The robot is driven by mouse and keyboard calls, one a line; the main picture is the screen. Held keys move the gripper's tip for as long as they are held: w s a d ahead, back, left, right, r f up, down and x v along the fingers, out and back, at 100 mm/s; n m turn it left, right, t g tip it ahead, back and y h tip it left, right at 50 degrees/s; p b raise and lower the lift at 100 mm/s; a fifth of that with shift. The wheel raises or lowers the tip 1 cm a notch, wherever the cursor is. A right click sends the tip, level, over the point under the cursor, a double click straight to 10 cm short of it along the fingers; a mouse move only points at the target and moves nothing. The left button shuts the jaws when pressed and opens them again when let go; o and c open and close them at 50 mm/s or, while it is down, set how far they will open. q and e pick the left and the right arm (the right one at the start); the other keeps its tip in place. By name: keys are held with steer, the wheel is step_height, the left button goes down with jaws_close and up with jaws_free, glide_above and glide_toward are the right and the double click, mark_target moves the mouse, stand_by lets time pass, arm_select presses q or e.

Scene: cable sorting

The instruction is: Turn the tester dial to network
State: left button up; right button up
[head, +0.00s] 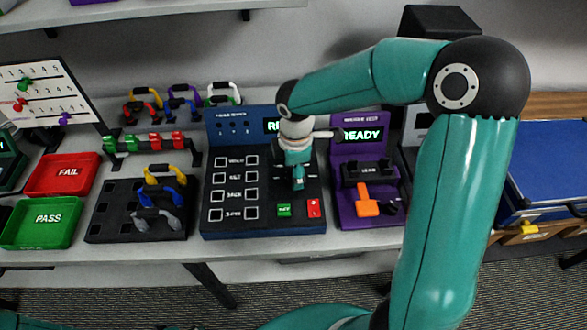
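The cable tester (225,185) is a dark blue console on the table, in the middle of the head view. Its left side has rows of labelled square sockets. Its front right has a green button (284,210) and a red switch (313,208). Its screen is partly covered by my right arm, leaving only the first letters visible. My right gripper (297,183) points down over the right half of the console panel. Its fingers look close together, but I cannot tell whether they hold anything. The dial is not visible, perhaps hidden behind the gripper. My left gripper is out of view.
A purple machine (344,215) with a "READY" screen and orange lever (367,200) stands right of the tester. A dark rack of cables (115,225), a red FAIL tray (88,175) and a green PASS tray (20,232) are to the left.

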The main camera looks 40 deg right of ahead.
steer(key=c, duration=1.1)
steer(key=shift+m, duration=0.3)
steer(key=m+b, duration=0.2)
steer(key=m, duration=0.1)
steer(key=shift+w+f+b, duration=0.1)
steer(key=shift+b, duration=0.2)
steer(key=m+b, duration=0.1)
steer(key=m, duration=0.1)
steer(key=shift+m, duration=0.3)
steer(key=shift+m+b, duration=0.55)
steer(key=shift+m, duration=0.65)
